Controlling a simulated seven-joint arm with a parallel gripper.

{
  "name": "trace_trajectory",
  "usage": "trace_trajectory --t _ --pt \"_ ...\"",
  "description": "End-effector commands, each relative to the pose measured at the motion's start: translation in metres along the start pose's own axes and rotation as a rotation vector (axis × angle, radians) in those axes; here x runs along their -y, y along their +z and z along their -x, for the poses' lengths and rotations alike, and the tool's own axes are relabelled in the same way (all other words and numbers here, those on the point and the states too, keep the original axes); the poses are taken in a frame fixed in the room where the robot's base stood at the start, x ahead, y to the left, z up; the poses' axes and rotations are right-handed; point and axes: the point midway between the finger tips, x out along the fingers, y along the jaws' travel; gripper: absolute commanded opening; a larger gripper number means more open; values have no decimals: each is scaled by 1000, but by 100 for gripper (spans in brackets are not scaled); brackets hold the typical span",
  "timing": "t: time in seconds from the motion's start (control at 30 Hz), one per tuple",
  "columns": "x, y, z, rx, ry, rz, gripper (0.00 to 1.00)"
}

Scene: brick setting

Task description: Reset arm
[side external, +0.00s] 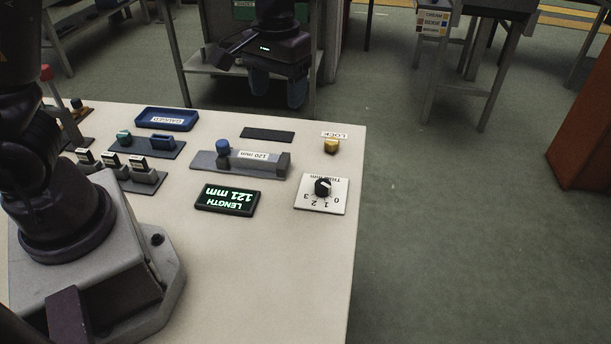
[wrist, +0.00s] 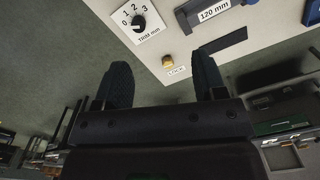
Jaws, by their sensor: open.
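My gripper (side external: 283,93) hangs in the air beyond the far edge of the white table in the side view, its fingers pointing down. In the wrist view my gripper (wrist: 163,80) has its two dark fingers spread wide apart with nothing between them. The yellow lock knob (side external: 331,146) stands near the table's far right corner. It also shows in the wrist view (wrist: 167,59), beyond the gap between the fingers. My gripper touches nothing that I can see.
The white table (side external: 300,285) bears a trim dial (side external: 322,187), a length display reading 121 mm (side external: 227,199), a grey 120 mm fixture (side external: 240,163), a blue tray (side external: 167,119) and several small labelled blocks at left. A dark strip (side external: 267,135) lies near the far edge. Open floor is at right.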

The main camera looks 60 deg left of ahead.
Motion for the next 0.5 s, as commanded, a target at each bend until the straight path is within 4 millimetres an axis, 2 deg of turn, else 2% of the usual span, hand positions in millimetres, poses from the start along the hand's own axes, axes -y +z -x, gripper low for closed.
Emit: trace_trajectory --t 0.03,0.2,0.4,0.5 --pt "3 16 15 -18 35 -58 64" --pt "14 68 48 -100 102 -260 64" --pt "31 122 74 -251 117 -416 64" --pt "39 141 82 -330 112 -435 64"
